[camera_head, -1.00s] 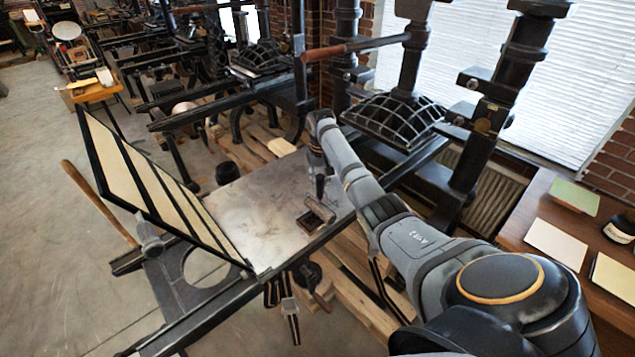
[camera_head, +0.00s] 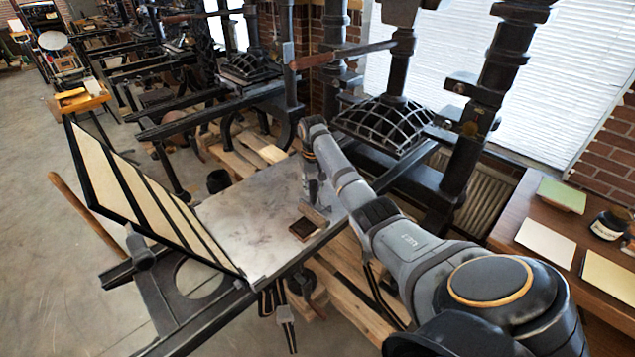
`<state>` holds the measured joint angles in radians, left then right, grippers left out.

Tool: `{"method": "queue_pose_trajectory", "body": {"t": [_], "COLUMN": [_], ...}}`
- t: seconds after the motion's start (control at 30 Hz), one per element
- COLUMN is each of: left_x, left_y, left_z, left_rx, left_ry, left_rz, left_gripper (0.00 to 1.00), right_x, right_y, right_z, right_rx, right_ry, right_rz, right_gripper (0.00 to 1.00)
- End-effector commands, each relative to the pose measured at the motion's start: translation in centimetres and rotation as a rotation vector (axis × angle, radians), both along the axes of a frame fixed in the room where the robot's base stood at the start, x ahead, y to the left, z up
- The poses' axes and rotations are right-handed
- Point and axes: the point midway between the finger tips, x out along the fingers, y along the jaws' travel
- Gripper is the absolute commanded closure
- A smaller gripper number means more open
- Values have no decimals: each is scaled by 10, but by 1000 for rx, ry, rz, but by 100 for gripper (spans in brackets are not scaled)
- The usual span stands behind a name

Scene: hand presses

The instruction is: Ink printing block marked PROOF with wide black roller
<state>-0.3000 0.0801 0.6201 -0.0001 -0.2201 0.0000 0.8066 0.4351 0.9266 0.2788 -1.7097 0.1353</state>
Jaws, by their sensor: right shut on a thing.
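A small dark printing block (camera_head: 303,229) lies on the front part of the press's pale metal bed (camera_head: 245,211); I cannot read any marking on it. My right gripper (camera_head: 314,203) reaches down over the bed just behind the block. It is shut on a roller (camera_head: 317,215), which shows only as a small greyish shape beside the block's upper right edge. The gripper hides part of the roller, and I cannot tell whether the roller touches the block or the bed. My left gripper is out of view.
A hinged frame with cream panels (camera_head: 150,195) stands tilted up left of the bed. The press's dark uprights (camera_head: 480,110) rise behind my right arm. A wooden table (camera_head: 509,212) with papers and a black jar (camera_head: 609,225) stands at the right.

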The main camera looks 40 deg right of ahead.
Motion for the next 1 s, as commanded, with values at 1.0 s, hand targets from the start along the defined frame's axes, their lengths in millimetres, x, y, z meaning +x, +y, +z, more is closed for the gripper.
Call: {"method": "queue_pose_trajectory", "body": {"t": [1.0], "left_x": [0], "left_y": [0], "left_z": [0], "left_rx": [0], "left_ry": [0], "left_rz": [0], "left_gripper": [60], "right_x": [-3], "right_y": [45], "right_z": [-1], "right_rx": [0], "right_ry": [-1], "right_rz": [1], "right_gripper": [99]}}
